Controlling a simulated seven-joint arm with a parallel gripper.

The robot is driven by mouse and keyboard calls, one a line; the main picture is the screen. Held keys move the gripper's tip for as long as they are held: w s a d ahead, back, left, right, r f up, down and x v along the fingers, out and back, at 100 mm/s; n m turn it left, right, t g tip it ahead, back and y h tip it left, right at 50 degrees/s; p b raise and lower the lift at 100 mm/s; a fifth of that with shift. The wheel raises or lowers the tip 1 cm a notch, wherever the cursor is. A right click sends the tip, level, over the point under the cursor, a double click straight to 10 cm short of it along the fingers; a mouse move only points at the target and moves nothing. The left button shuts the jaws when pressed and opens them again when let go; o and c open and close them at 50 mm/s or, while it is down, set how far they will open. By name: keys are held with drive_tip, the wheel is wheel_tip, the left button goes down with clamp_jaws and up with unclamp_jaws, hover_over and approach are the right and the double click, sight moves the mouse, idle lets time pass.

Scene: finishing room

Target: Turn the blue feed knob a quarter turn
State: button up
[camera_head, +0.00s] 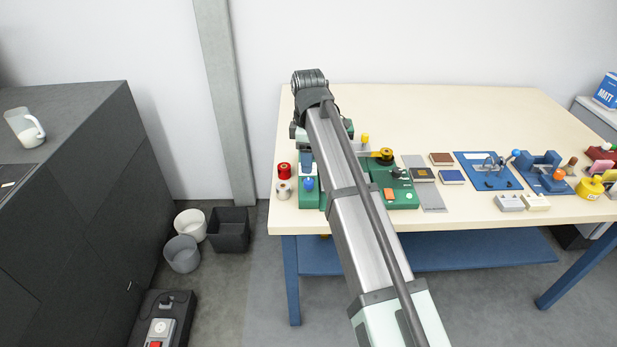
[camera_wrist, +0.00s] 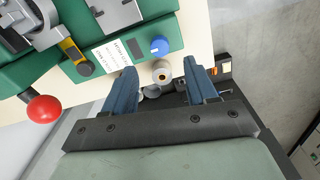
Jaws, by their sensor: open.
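The blue feed knob (camera_wrist: 159,45) is a round cap on a green machine base (camera_wrist: 105,57), beside a white label, in the wrist view. In the head view a blue knob (camera_head: 309,184) shows at the front of the green machine, left of my arm. My gripper (camera_wrist: 163,68) is open, with its two blue-grey fingers apart and nothing gripped. In the wrist view the knob appears just beyond the fingertips, between their lines, and apart from them.
A pale spool (camera_wrist: 162,72) shows between the fingertips in the wrist view. A red ball-ended lever (camera_wrist: 43,109) and a yellow-and-black lever (camera_wrist: 76,57) stick out from the machine. The table (camera_head: 450,115) is clear at the back.

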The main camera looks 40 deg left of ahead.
sight(309, 181)
wheel_tip(309, 181, down, 7)
drive_tip(key=shift+w+f, duration=0.1)
drive_tip(key=shift+f, duration=0.05)
idle(0.4)
drive_tip(key=c, duration=1.1)
